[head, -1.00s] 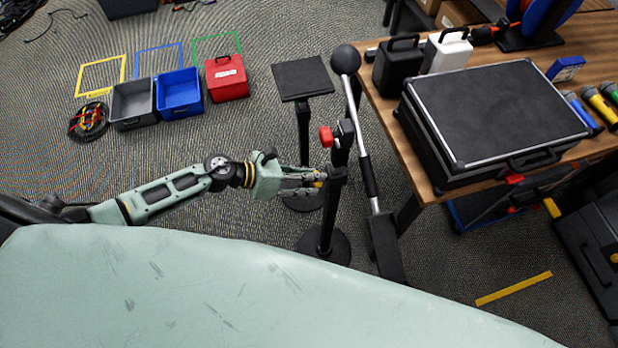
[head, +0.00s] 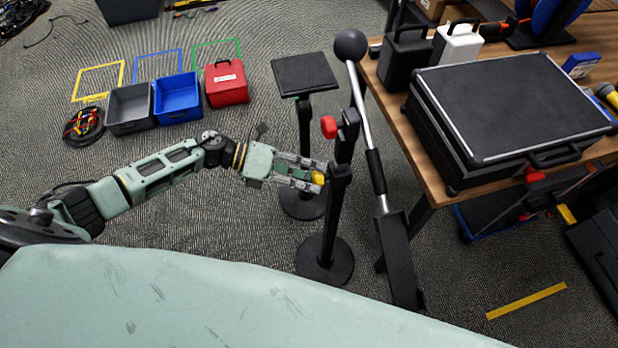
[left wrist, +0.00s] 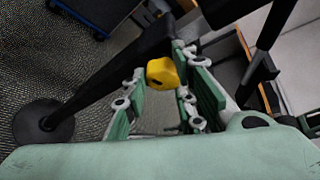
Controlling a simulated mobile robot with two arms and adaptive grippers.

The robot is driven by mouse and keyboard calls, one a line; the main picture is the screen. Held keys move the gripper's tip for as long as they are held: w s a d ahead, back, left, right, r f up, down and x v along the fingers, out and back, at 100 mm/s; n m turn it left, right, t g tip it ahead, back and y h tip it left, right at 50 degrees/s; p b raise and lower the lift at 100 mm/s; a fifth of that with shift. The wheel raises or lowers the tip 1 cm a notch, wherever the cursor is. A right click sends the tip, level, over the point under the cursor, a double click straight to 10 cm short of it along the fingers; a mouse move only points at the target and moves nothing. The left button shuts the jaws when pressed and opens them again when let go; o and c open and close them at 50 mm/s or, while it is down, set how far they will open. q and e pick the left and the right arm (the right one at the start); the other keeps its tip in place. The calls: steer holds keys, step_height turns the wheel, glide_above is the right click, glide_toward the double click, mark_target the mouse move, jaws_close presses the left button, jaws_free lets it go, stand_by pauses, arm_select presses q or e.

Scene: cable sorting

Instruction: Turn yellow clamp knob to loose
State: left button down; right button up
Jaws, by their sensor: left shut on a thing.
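The yellow clamp knob (head: 319,178) sits on the side of a black upright stand (head: 329,222). My left gripper (head: 314,174) comes in from the left and is shut on the yellow knob. In the left wrist view the knob (left wrist: 163,73) is a lobed yellow piece between the tips of the green-padded fingers (left wrist: 156,80). My right gripper is not in view.
A silver and black boom with a round black end (head: 350,45) slants close behind the stand. A wooden table (head: 415,166) with a black case (head: 515,105) stands at right. Grey (head: 131,128), blue (head: 178,117) and red (head: 226,101) containers are on the floor at left.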

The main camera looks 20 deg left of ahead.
arm_select(q)
steer(key=shift+w+a+f, duration=0.1)
steer(key=shift+a+f, duration=0.1)
steer(key=shift+a, duration=0.05)
steer(key=c, duration=1.6)
jaws_free()
steer(key=shift+w, duration=0.1)
steer(key=shift+o, duration=0.2)
steer(key=v, duration=1.2)
